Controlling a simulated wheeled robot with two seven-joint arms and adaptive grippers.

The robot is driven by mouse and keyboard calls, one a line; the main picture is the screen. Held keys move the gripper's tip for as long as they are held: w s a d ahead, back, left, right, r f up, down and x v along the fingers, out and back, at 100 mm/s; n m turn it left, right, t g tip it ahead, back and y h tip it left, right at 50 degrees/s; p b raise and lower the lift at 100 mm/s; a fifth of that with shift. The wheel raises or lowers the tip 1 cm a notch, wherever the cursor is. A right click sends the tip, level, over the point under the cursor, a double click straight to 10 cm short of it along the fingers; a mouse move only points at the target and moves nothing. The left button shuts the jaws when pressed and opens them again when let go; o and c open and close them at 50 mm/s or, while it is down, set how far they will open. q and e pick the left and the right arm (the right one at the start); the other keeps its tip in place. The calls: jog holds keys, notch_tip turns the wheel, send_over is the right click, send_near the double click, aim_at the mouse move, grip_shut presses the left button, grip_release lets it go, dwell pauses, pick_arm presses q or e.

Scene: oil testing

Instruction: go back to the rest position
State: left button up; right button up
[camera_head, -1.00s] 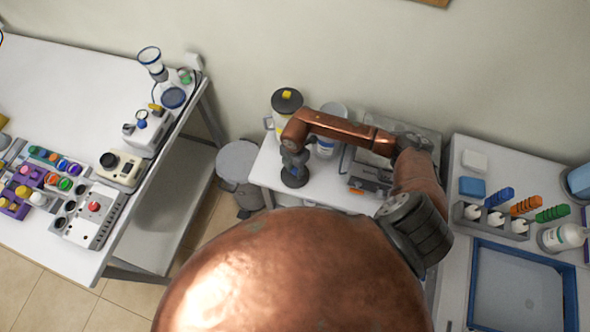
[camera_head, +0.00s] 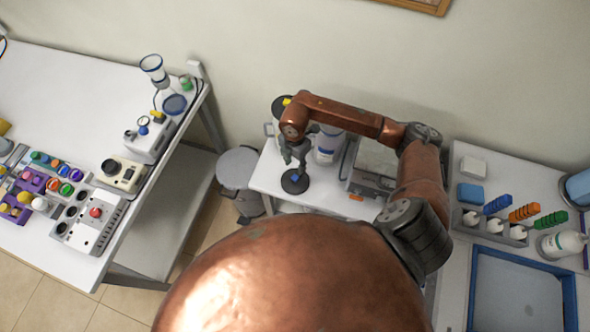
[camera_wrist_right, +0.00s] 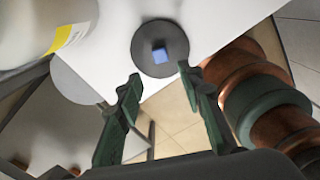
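My right gripper (camera_head: 299,152) is above the small white table in the head view. In the right wrist view its two fingers (camera_wrist_right: 161,76) are apart with nothing between them. Below it a round black disc-shaped thing with a blue square on top (camera_head: 295,182) stands on the white table (camera_head: 268,172). This disc also shows in the right wrist view (camera_wrist_right: 176,41), beyond the fingertips and apart from them. My left gripper is in neither view.
A white jug with a black and yellow lid (camera_head: 278,106) and a white container (camera_head: 327,150) stand close behind the right gripper. A grey machine (camera_head: 368,181) is to its right. A grey bin (camera_head: 238,168) stands left of the table. Benches with equipment flank both sides.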

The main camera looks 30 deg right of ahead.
jog(key=shift+r, duration=0.75)
